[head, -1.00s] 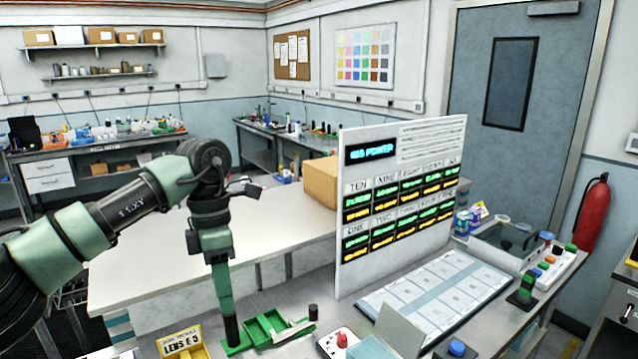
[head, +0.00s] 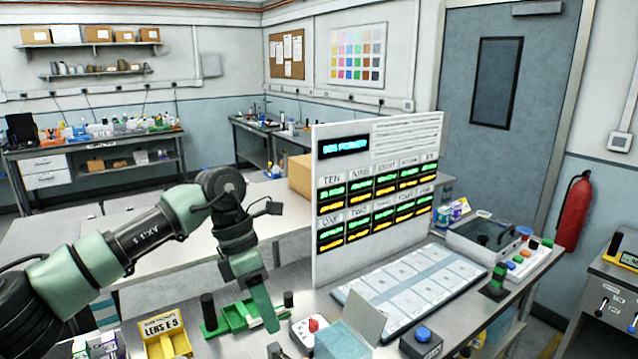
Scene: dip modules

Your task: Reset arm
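My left arm comes in from the left. Its green gripper (head: 262,305) points down over the workbench, in front of the right side of a green tray (head: 238,316). The fingers show edge-on, so I cannot tell whether they are open or shut, and I make out nothing between them. A black-handled piece with a green base (head: 208,312) stands upright at the tray's left, apart from the gripper. My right gripper is not in view.
A yellow bin (head: 166,338) labelled LENS stands left of the tray. A small box with a red knob (head: 313,326) is just right of the gripper. A tall white display panel (head: 326,262) stands behind a pale gridded mat (head: 405,290). A clear-lidded box (head: 480,238) is farther right.

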